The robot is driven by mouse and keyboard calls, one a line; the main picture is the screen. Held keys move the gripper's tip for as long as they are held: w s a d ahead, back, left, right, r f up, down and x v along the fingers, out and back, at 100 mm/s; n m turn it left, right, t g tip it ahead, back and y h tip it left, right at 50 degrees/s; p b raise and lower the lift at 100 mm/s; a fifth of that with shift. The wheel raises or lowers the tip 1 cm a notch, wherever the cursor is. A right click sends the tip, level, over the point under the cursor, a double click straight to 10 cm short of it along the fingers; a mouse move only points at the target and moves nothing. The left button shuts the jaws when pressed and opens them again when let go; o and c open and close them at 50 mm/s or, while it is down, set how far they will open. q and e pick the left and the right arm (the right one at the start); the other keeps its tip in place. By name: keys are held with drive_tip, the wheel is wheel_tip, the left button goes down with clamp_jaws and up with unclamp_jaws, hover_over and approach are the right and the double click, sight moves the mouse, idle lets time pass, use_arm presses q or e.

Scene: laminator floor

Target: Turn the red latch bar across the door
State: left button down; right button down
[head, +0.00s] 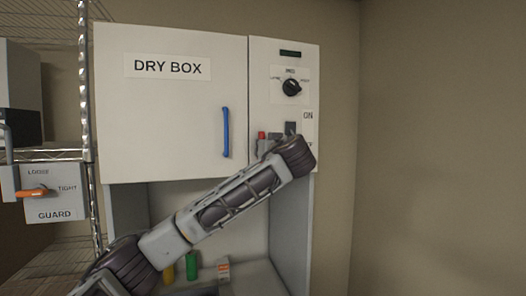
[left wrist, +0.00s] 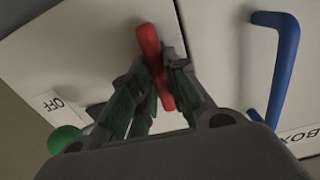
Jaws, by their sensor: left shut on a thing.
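The red latch bar (left wrist: 149,42) is between my left gripper's fingers (left wrist: 159,75) in the left wrist view, and they are shut on it. It runs roughly along the seam beside the door rather than over it. In the head view, a small red part of the bar (head: 262,135) shows beside my left gripper (head: 264,146), just right of the door (head: 170,115); the rest is hidden by gripper and wrist. The DRY BOX door looks closed. Its blue handle (head: 226,132) also shows in the left wrist view (left wrist: 283,70). My right gripper is not in view.
The control panel right of the door has a black dial (head: 291,88) and a switch (head: 291,128), partly covered by my arm. A green knob (left wrist: 64,139) shows near an OFF label. A GUARD box with an orange lever (head: 35,192) is at left. Small bottles stand below.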

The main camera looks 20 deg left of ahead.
use_arm(q)
drive_tip(key=shift+w+d+f+m+b, duration=0.1)
drive_tip(key=shift+m+b, duration=0.35)
drive_tip(key=shift+m, duration=3.9)
drive_tip(key=shift+f+m+b, duration=0.1)
drive_tip(key=shift+m+b, duration=0.35)
drive_tip(key=shift+m, duration=3.9)
